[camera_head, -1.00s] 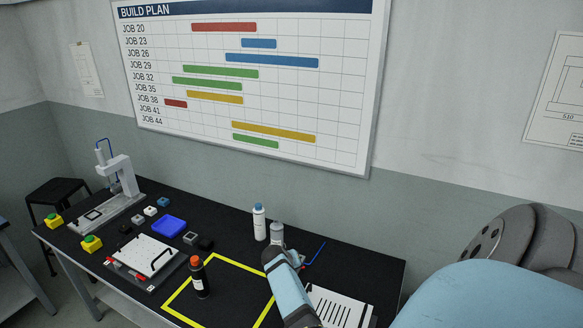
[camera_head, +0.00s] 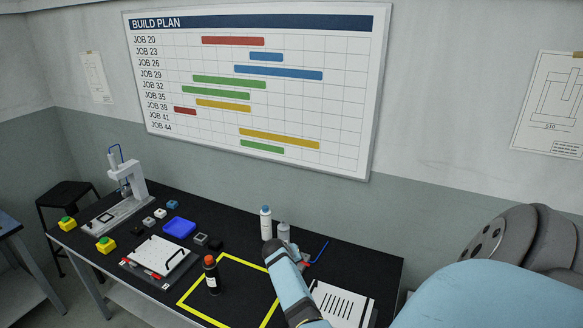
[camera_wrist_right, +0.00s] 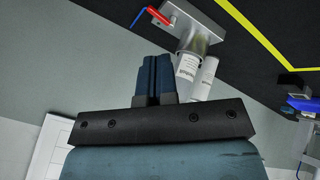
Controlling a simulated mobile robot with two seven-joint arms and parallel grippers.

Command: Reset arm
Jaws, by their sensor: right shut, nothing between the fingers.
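My right gripper (camera_wrist_right: 155,78) shows in the right wrist view with its two dark blue fingers together and nothing between them. Its fingertips point toward the bench side, near two white bottles (camera_wrist_right: 187,66) and a grey metal fixture (camera_wrist_right: 195,28) with a red lever and a blue rod. It does not touch them as far as I can tell. In the head view my right arm (camera_head: 290,286) reaches over the bench, and its gripper fingers cannot be made out. My left gripper is in neither view.
The black bench (camera_head: 345,262) holds a yellow taped square (camera_head: 233,257), a dark orange-capped bottle (camera_head: 211,275), a white plate fixture (camera_head: 160,255), a blue tray (camera_head: 179,227), a small press (camera_head: 130,185) and a white-topped slotted panel (camera_head: 341,303). The wall board (camera_head: 255,90) hangs behind.

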